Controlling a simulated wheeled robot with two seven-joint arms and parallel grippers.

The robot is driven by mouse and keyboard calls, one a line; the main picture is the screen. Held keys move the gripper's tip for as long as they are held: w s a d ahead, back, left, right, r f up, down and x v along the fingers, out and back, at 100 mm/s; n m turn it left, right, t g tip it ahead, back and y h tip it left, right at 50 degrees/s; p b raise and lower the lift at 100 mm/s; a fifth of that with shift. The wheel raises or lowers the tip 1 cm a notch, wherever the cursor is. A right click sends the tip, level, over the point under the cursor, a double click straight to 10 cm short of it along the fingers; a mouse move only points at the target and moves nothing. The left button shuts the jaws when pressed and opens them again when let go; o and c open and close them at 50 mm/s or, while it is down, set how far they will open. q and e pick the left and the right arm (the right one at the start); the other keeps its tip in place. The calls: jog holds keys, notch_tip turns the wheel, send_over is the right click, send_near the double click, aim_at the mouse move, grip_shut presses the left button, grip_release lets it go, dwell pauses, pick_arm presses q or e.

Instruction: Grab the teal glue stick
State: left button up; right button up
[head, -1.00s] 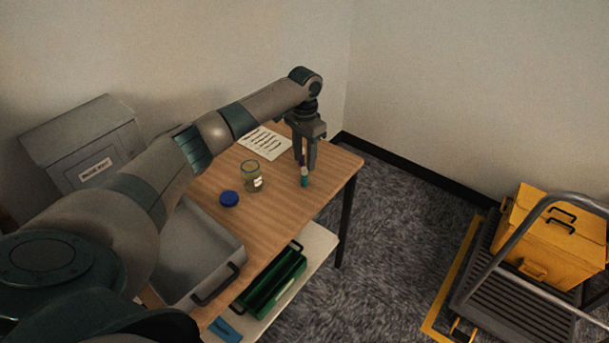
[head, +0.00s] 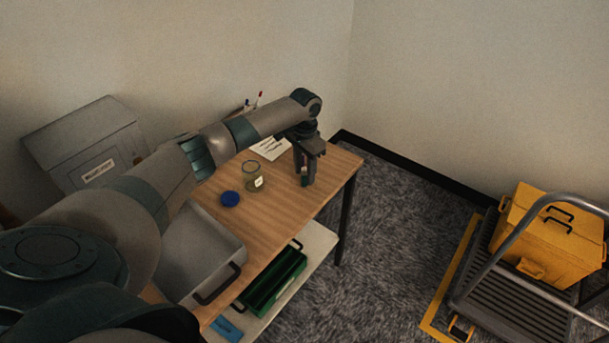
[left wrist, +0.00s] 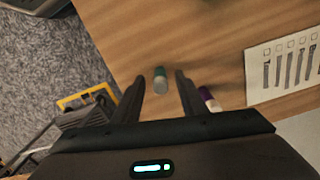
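The teal glue stick (left wrist: 160,79) stands on the wooden table between the two fingers of my left gripper (left wrist: 160,74) in the left wrist view. A gap shows on each side of it, so the gripper is open. In the head view my left gripper (head: 304,178) points down at the table's far right part, and its fingers mostly hide the glue stick. A purple-and-white stick (left wrist: 208,98) is just outside the right finger in the left wrist view. My right gripper is not in view.
On the table (head: 275,207) are a glass jar (head: 253,177), a blue lid (head: 230,198), a printed sheet (head: 268,149) and a grey tray (head: 205,262). A green box (head: 273,282) sits on the lower shelf. A cart with a yellow box (head: 550,237) stands right.

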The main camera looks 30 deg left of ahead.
pick_arm(q)
jog(key=shift+f, duration=0.25)
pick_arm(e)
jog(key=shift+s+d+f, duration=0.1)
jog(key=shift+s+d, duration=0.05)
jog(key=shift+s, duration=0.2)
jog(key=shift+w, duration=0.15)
pick_arm(q)
grip_shut()
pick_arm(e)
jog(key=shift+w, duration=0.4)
pick_arm(q)
jog(key=shift+r, duration=0.1)
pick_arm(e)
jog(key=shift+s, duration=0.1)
